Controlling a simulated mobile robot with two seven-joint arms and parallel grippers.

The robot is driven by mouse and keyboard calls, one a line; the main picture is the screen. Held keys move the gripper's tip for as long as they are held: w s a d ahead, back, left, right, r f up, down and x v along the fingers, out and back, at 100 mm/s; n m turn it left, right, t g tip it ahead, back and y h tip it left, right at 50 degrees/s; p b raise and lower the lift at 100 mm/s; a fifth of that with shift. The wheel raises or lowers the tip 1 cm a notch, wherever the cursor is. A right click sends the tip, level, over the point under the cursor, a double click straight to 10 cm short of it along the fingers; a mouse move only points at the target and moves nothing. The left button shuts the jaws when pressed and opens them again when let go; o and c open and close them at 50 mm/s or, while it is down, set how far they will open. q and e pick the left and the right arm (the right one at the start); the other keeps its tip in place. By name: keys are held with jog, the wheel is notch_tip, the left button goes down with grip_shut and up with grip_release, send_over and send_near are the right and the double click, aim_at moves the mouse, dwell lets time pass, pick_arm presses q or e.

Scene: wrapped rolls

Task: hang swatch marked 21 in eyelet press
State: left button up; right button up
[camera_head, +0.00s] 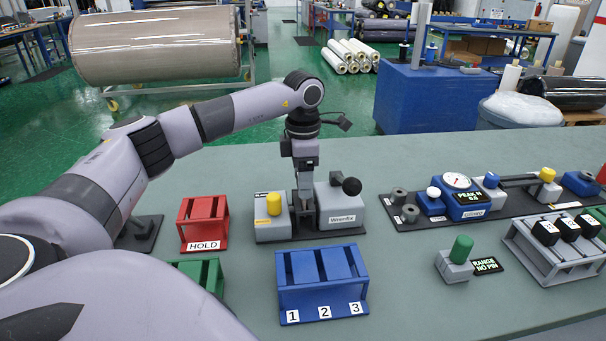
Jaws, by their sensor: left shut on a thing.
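The press (338,212) stands in mid-bench: two grey blocks on a dark base, with a yellow knob (274,203) on the left one and a black ball handle (351,186) on the right one. My left gripper (306,200) points straight down into the gap between these blocks. It is shut on a thin piece, seemingly a swatch, mostly hidden by the fingers and the press. I cannot read a 21 on it, nor tell whether it touches the press. My right gripper is out of view.
A red HOLD rack (204,218) stands left of the press, and a blue rack (322,296) marked 1, 2, 3 in front. A green rack (209,272) is partly behind my arm. A gauge station (465,200) and a RANGE NO PIN unit (456,262) stand to the right.

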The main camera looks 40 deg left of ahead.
pick_arm(q)
jog(key=shift+f+b, duration=0.65)
jog(key=shift+f, duration=0.8)
jog(key=o, duration=1.1)
jog(key=shift+r, duration=3.6)
